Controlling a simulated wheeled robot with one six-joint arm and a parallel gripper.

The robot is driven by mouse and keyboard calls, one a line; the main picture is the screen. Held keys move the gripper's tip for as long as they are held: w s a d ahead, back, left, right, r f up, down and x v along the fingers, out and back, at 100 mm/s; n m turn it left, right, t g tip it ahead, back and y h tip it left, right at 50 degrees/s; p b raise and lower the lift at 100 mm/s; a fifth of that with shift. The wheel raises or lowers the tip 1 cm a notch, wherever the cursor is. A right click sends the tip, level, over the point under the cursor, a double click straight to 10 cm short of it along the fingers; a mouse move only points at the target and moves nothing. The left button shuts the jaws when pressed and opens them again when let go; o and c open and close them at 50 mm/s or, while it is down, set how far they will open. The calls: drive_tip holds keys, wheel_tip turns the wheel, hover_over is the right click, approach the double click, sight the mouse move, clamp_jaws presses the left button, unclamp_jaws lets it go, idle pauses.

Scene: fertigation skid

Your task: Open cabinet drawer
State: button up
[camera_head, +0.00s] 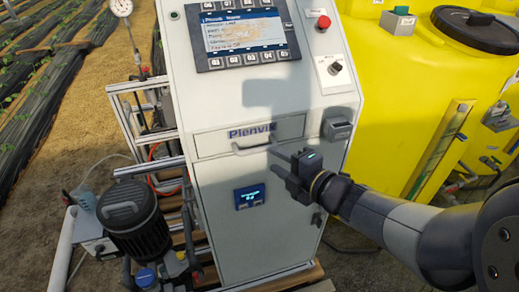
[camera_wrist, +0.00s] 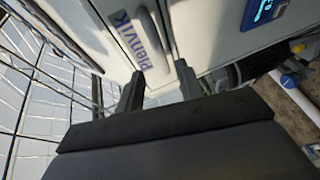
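The cabinet (camera_head: 250,210) is a light grey upright housing. Its drawer (camera_head: 210,144) is a wide, shallow front marked "Plenvik", and it looks closed. A pale bar handle (camera_head: 252,148) sits at the drawer's lower middle. My gripper (camera_head: 272,160) is just right of and slightly below the handle, with its fingers parted and pointing left. In the wrist view my gripper (camera_wrist: 160,72) shows two dark fingers apart, with the drawer front (camera_wrist: 126,28) ahead of them. A pale piece, seemingly the handle, lies between the fingers; contact cannot be told.
A display panel (camera_head: 243,37) with buttons is above the drawer, with a red button (camera_head: 324,22) and a knob (camera_head: 335,68) to its right. A small blue display (camera_head: 249,197) is below. A dark pump (camera_head: 135,220) stands left, yellow tanks (camera_head: 400,110) right.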

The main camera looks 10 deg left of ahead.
sight(260, 151)
drive_tip(key=x, duration=0.8)
drive_tip(key=shift+d+p, duration=0.1)
drive_tip(key=shift+p, duration=0.3)
drive_tip(key=shift+c, duration=0.3)
clamp_jaws()
